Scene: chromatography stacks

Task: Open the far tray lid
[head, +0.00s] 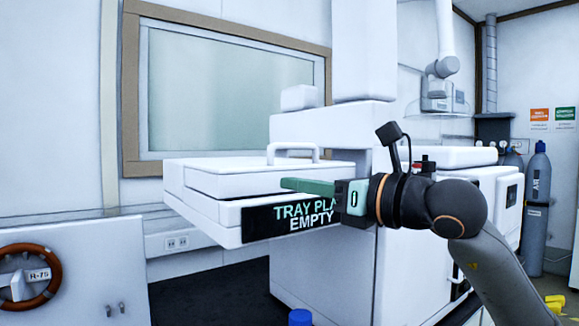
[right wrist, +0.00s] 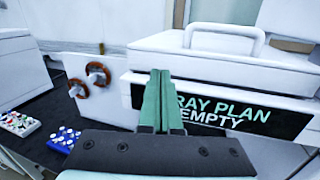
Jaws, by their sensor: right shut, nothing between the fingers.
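The white tray lid (head: 215,180) has a raised loop handle (head: 293,147) and lies flat and shut on the white tray (head: 200,212). The tray's black front panel (head: 262,222) reads "TRAY PLAN EMPTY", partly covered by my gripper. My right gripper (head: 284,184) is shut and empty, its green fingers pointing left in front of the lid's front side. In the right wrist view the closed fingers (right wrist: 160,74) overlap the lid's front edge, with the handle (right wrist: 228,34) beyond them to the right. I cannot tell whether they touch the lid. My left gripper is out of view.
A white column (head: 363,50) rises behind the tray. A white panel with a red-brown handwheel (head: 40,255) stands at the lower left. Colored vials in racks (right wrist: 20,123) show in the right wrist view. Grey gas cylinders (head: 538,185) stand at the right.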

